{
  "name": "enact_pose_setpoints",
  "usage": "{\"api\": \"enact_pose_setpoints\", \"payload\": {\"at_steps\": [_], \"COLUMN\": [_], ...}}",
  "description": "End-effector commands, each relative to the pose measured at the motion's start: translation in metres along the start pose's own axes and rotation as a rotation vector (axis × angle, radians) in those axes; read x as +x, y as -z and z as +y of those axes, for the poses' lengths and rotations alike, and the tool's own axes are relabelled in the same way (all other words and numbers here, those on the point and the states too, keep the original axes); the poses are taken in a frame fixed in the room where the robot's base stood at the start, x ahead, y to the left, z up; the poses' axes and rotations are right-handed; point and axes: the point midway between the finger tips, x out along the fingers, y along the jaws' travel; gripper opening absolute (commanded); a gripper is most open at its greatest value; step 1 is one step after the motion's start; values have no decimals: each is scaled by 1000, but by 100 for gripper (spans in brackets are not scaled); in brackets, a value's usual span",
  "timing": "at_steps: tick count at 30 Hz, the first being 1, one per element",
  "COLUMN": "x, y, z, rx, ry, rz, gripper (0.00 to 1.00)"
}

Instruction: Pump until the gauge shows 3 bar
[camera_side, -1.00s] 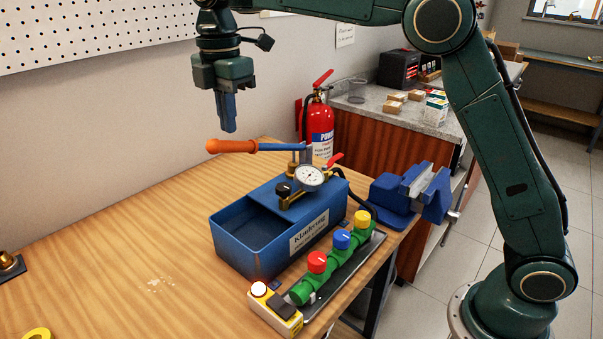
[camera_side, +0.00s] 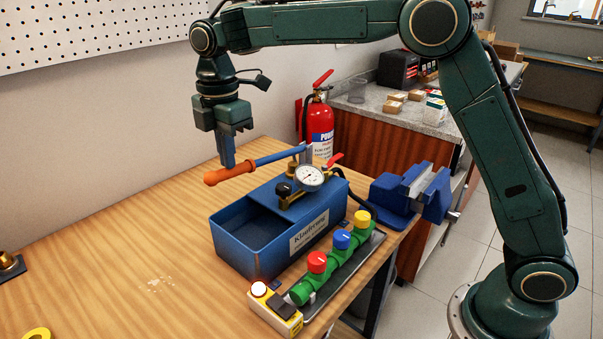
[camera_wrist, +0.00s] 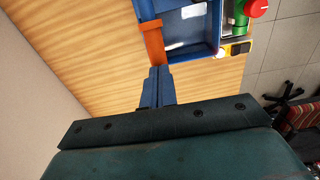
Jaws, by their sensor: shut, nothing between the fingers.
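The test pump is a blue open tank (camera_side: 240,240) with a lever whose orange grip (camera_side: 229,173) and blue rod (camera_side: 278,156) slant down to the left. Its round white gauge (camera_side: 309,177) sits on the brass fitting; the needle is too small to read. My gripper (camera_side: 228,160) is shut and empty, with its blue fingers pointing down at the orange grip, apparently touching its top. In the wrist view the fingertips (camera_wrist: 154,72) meet the end of the orange grip (camera_wrist: 154,43). The tank (camera_wrist: 185,28) shows beyond.
A green manifold with red, blue and yellow knobs (camera_side: 342,240) lies in front of the tank, beside a yellow box with a white button (camera_side: 259,288). A blue vise (camera_side: 405,195) stands right. A red fire extinguisher (camera_side: 319,125) stands behind. The left tabletop is mostly clear.

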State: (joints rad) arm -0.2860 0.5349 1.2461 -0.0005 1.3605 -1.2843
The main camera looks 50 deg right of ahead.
Motion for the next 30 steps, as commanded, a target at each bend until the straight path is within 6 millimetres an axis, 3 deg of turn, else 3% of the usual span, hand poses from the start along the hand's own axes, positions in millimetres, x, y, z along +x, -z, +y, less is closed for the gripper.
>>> {"api": "enact_pose_setpoints", "payload": {"at_steps": [17,23,30], "x": [54,49,20], "y": [9,8,3], "z": [-1,0,0], "rx": [-1,-1,1], "ry": [4,1,-2], "rz": [-1,0,1], "gripper": [0,0,0]}}
